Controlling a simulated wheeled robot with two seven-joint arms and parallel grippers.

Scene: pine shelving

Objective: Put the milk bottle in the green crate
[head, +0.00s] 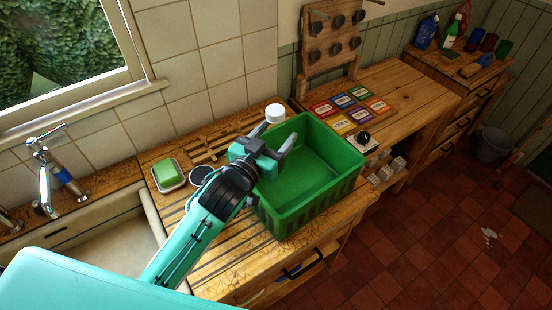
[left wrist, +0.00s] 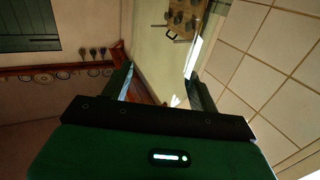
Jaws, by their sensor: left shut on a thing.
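The green crate (head: 316,193) stands open on the wooden counter in the head view, and its visible floor is empty. My left gripper (head: 278,133) is over the crate's left back rim, with its fingers pointing away toward the wall. It is shut on the milk bottle (head: 275,113), of which only a white top shows at the fingertips. The rest of the bottle is hidden or hard to make out. In the left wrist view both fingers of the gripper (left wrist: 158,88) show apart, with a pale area between them. My right gripper is not in view.
A green sponge in a dish (head: 167,175) and a sink with a tap (head: 55,170) lie to the left. Coloured cards (head: 350,108) lie behind the crate, near a pegboard (head: 332,45). A side table (head: 460,70) with bottles and cups stands back right.

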